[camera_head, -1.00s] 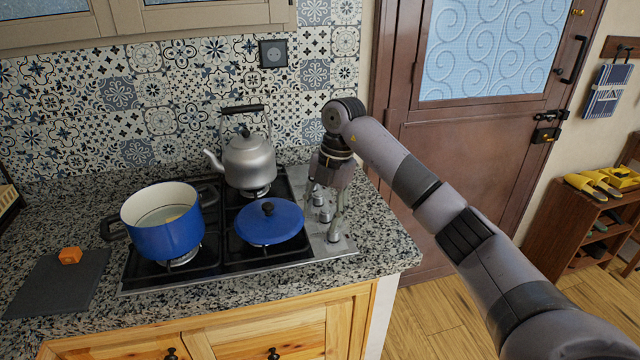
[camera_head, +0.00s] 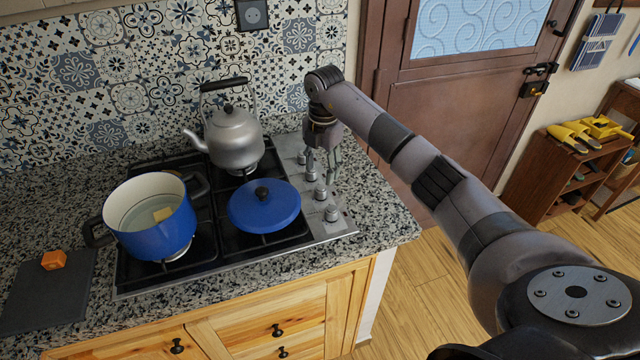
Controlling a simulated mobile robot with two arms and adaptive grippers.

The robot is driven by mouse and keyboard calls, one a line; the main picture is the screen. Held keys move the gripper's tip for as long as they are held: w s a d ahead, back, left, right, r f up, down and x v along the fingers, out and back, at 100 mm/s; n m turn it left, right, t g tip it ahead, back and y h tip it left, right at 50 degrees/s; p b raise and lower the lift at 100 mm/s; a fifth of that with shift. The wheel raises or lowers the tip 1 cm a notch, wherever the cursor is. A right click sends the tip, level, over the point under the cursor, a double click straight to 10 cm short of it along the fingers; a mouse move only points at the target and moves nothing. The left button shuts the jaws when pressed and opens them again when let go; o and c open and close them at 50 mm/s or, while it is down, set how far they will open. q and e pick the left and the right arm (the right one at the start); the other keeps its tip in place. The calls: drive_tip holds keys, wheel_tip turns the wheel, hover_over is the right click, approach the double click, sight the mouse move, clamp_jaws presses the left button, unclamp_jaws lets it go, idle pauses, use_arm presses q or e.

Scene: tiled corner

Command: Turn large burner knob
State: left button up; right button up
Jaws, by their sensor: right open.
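Several silver burner knobs stand in a row on the right steel strip of the hob (camera_head: 300,236). The front knob (camera_head: 332,213) and the one behind it (camera_head: 321,193) show clearly; those farther back are partly covered by my gripper. I cannot tell for certain which is the large burner's knob. My right gripper (camera_head: 321,172) points down over the rear part of the row, its fingers open and apart. It holds nothing that I can see. Whether a finger touches a knob is unclear. My left gripper is not in view.
A blue pot (camera_head: 155,235) with liquid, a blue lid (camera_head: 264,208) and a grey kettle (camera_head: 234,140) stand on the hob. A dark board (camera_head: 45,295) with an orange piece (camera_head: 53,260) lies at left. The counter right of the knobs is clear.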

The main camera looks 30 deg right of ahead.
sight(321, 187)
wheel_tip(321, 187, down, 8)
drive_tip(key=shift+r+p, duration=0.25)
drive_tip(key=shift+p, duration=0.4)
drive_tip(key=shift+s, duration=0.1)
drive_tip(key=shift+c, duration=0.3)
drive_tip(key=c, duration=1.1)
